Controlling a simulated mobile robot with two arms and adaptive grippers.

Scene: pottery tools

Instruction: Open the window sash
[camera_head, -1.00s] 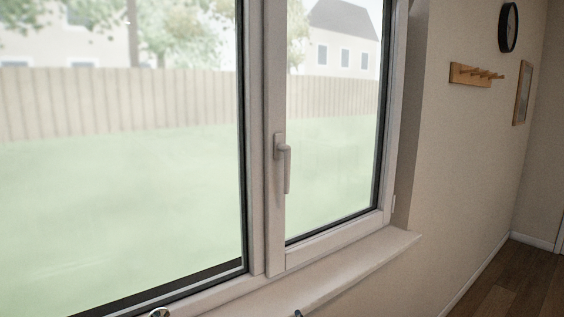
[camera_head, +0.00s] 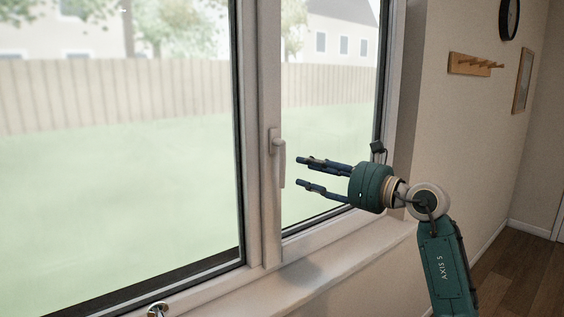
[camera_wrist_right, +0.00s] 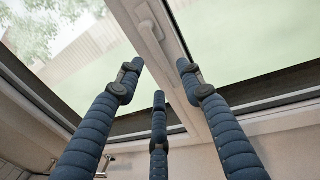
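The right-hand window sash (camera_head: 272,235) is shut in its frame. Its pale handle (camera_head: 281,165) hangs straight down on the sash's left upright. My right gripper (camera_head: 300,172) is spread open and empty, with its dark blue fingers pointing left at the handle from its right. A small gap shows between fingertips and handle in the head view. The right wrist view shows the handle (camera_wrist_right: 150,24) beyond the three spread fingers (camera_wrist_right: 160,75), and none of them touches it. My left gripper is not in view.
The window sill (camera_head: 300,268) runs below the window. A small shiny metal thing (camera_head: 157,310) shows at the bottom edge. A peg rack (camera_head: 474,65), a clock (camera_head: 509,18) and a picture frame (camera_head: 523,80) hang on the right wall. The floor at right is clear.

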